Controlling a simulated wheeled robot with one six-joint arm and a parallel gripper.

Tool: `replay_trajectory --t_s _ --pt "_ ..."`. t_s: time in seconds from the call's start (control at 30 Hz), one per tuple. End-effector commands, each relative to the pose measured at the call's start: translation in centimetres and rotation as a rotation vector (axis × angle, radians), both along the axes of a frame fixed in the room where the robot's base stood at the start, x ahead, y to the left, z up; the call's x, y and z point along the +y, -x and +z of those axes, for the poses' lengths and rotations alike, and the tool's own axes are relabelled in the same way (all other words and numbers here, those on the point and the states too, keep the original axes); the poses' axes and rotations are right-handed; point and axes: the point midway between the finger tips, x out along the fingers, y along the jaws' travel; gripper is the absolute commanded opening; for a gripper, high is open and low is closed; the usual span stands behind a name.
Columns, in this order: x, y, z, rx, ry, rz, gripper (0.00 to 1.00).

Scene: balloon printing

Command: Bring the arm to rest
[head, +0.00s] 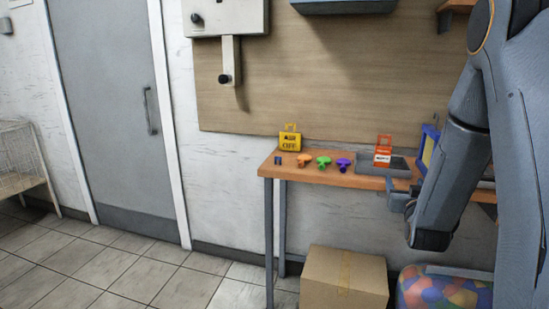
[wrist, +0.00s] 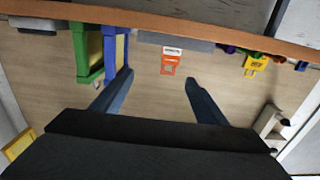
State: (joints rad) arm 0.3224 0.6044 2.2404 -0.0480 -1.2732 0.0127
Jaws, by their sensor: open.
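My arm (head: 452,165) hangs at the right of the head view, bent down in front of the table. My gripper (head: 397,193) is at the table's front edge, partly hidden by my own arm. In the wrist view my gripper (wrist: 158,78) has its two fingers spread wide with nothing between them. The wrist view appears upside down. Beyond the fingers are an orange-red tag with a white label (wrist: 171,60) and a blue and green frame (wrist: 112,50), both apart from the fingers as far as I can see.
The wooden table (head: 290,172) carries a yellow box-like sign (head: 290,140), orange (head: 304,159), green (head: 324,162) and purple (head: 344,164) pieces, and a grey tray (head: 398,168). A cardboard box (head: 343,280) and a colourful balloon bag (head: 440,290) stand below.

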Motion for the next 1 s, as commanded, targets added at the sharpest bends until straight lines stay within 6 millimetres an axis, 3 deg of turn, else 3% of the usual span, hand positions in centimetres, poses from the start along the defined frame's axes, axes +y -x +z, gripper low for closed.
replay_trajectory --t_s 0.37,0.63,0.77,0.87,1.0 --pt "2.8 0.9 -1.6 0.178 -0.046 0.03 0.67" --pt "6.8 3.6 -3.9 0.419 -0.1 0.073 0.67" --pt "9.9 7.2 -5.4 0.61 -0.137 0.104 0.67" --pt "12.6 11.3 -6.5 0.784 -0.164 0.13 0.67" --pt "15.9 18.1 -7.4 1.029 -0.193 0.164 0.67"
